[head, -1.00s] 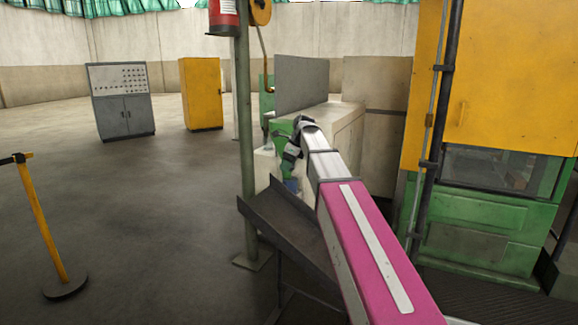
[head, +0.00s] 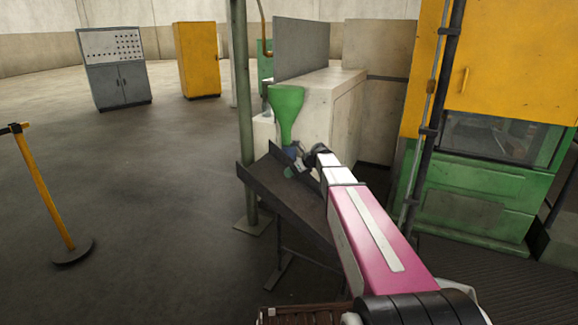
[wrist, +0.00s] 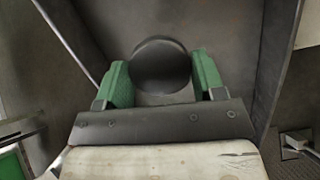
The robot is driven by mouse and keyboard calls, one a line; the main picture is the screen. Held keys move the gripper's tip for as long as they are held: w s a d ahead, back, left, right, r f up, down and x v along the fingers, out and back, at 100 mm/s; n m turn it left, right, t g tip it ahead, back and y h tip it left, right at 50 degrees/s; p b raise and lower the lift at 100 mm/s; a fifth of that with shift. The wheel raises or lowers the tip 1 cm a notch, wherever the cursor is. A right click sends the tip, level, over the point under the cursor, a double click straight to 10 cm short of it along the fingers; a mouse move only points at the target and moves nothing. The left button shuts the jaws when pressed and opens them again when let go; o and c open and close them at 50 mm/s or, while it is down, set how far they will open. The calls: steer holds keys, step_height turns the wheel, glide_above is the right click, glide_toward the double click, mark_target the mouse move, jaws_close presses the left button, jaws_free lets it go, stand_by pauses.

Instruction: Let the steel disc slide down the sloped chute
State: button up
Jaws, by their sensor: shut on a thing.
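The steel disc (wrist: 160,64) is dark and round in the wrist view. My gripper (wrist: 161,82) has its two green fingers on either side of it, shut on it. The sloped chute (head: 285,203) is a dark metal trough on legs in the head view. In the wrist view the chute's grey floor (wrist: 215,40) and side walls lie around the disc. In the head view my gripper (head: 293,168) is at the upper part of the chute, partly hidden by my wrist. I cannot tell whether the disc touches the chute floor.
A green funnel (head: 286,108) stands just behind the chute's upper end, beside a pale machine housing (head: 315,105). A green post (head: 243,120) rises at the chute's left. The yellow and green furnace (head: 470,185) is at right. Open floor (head: 150,200) lies left.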

mark_target(279, 187)
steer(key=shift+f, duration=0.25)
steer(key=shift+w+a+f, duration=0.4)
steer(key=shift+a+f, duration=0.25)
steer(key=shift+f, duration=0.55)
steer(key=shift+w+a+f, duration=0.4)
steer(key=shift+a+f, duration=0.25)
steer(key=shift+f, duration=0.6)
steer(key=shift+w+a+f, duration=0.4)
steer(key=shift+a+f, duration=0.25)
steer(key=shift+f, duration=0.55)
steer(key=o, duration=1.3)
steer(key=shift+c, duration=0.2)
